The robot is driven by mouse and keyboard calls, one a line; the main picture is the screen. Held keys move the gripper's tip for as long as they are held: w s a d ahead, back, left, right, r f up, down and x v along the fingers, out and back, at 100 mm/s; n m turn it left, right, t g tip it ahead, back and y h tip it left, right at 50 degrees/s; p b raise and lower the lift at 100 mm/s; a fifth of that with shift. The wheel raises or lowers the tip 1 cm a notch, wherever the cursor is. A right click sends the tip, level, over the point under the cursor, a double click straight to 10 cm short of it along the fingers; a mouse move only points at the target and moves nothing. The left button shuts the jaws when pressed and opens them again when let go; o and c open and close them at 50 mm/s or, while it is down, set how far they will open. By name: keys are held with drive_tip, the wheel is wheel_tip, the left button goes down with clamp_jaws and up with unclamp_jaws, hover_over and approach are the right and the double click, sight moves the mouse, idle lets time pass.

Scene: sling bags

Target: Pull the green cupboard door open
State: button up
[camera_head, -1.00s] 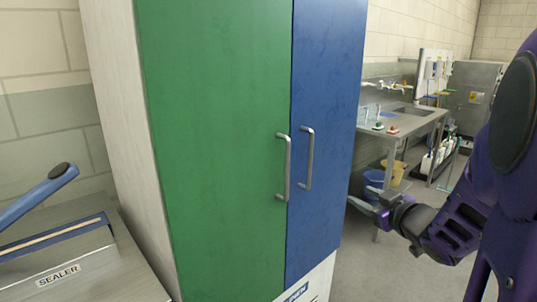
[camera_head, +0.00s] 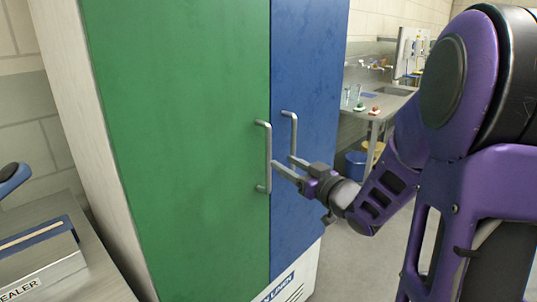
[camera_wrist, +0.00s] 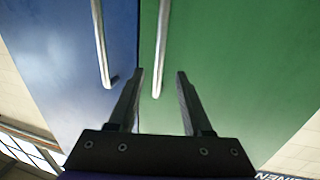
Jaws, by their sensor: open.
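The green cupboard door (camera_head: 180,140) is shut, level with the blue door (camera_head: 308,120) to its right. The green door's metal bar handle (camera_head: 265,155) stands upright near its right edge. My gripper (camera_head: 282,168) is open, with its fingertips close to the lower part of that handle. In the wrist view the green door (camera_wrist: 225,70) is on the right, and its handle (camera_wrist: 160,50) runs down between the two open fingers (camera_wrist: 158,85), not clamped. Whether a finger touches the handle I cannot tell.
The blue door's handle (camera_head: 291,138) stands just right of the green one and close to my gripper. A sealer machine (camera_head: 40,260) on a bench is at the lower left. A sink bench (camera_head: 370,105) stands behind at the right.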

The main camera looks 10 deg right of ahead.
sight(270, 154)
drive_tip(key=x, duration=0.8)
drive_tip(key=shift+c, duration=0.3)
clamp_jaws()
idle(1.0)
